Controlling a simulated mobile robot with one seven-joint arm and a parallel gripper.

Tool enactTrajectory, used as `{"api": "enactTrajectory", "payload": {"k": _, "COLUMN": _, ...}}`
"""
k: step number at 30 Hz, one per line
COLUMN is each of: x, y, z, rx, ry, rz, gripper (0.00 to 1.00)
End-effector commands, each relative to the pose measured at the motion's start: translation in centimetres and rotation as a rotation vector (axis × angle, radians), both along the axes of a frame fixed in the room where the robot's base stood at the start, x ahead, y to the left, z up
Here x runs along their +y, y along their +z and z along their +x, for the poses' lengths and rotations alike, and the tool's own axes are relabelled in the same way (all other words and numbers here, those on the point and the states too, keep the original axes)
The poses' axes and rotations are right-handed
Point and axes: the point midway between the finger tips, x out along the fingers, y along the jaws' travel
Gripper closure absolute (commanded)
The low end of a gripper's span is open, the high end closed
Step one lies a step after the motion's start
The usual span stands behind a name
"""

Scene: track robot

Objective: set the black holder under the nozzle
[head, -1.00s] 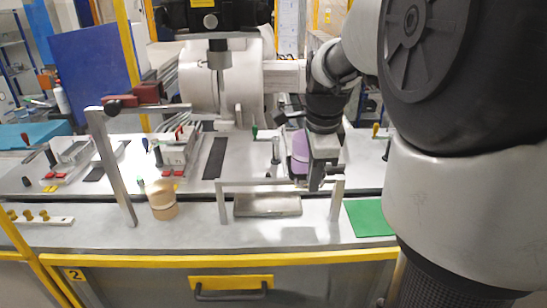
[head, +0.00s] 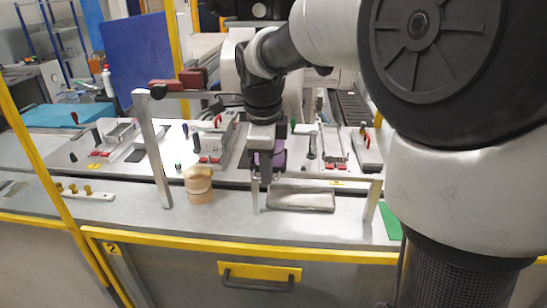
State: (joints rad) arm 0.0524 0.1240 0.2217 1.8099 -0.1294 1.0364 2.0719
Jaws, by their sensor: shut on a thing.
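My gripper (head: 262,170) points down over the workbench, in front of the left end of a shallow metal tray. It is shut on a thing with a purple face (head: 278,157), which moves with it. Dark parts around the purple face fit the black holder, but my fingers and wrist cover most of it, so its outline is unclear. The nozzle is not visible now. My arm crosses in front of the white cylindrical machine (head: 230,62) at the back.
A metal bar frame with an upright post (head: 153,150) stands left of my gripper. A wooden cylinder (head: 199,187) stands between them. The shallow metal tray (head: 302,199) lies right, by a low rail and a green mat (head: 388,222). Toggle-clamp fixtures (head: 212,150) line the bench behind.

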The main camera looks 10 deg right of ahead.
Motion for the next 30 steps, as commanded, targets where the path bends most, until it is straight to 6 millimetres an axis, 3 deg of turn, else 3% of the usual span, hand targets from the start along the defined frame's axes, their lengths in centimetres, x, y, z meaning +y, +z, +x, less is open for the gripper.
{"api": "enactTrajectory", "payload": {"k": 6, "x": 1.5, "y": 0.1, "z": 0.4, "rx": -0.002, "ry": 0.000, "rz": 0.001, "gripper": 1.00}}
{"api": "enactTrajectory", "payload": {"k": 18, "x": 1.8, "y": 0.2, "z": 0.6, "rx": -0.005, "ry": 0.003, "rz": 0.004, "gripper": 1.00}}
{"api": "enactTrajectory", "payload": {"k": 19, "x": 1.8, "y": 0.2, "z": 0.6, "rx": -0.005, "ry": 0.003, "rz": 0.004, "gripper": 0.88}}
{"api": "enactTrajectory", "payload": {"k": 21, "x": 1.8, "y": 0.1, "z": 0.5, "rx": -0.005, "ry": 0.003, "rz": 0.003, "gripper": 0.76}}
{"api": "enactTrajectory", "payload": {"k": 30, "x": 1.6, "y": 0.1, "z": 0.5, "rx": -0.001, "ry": 0.000, "rz": 0.001, "gripper": 0.74}}
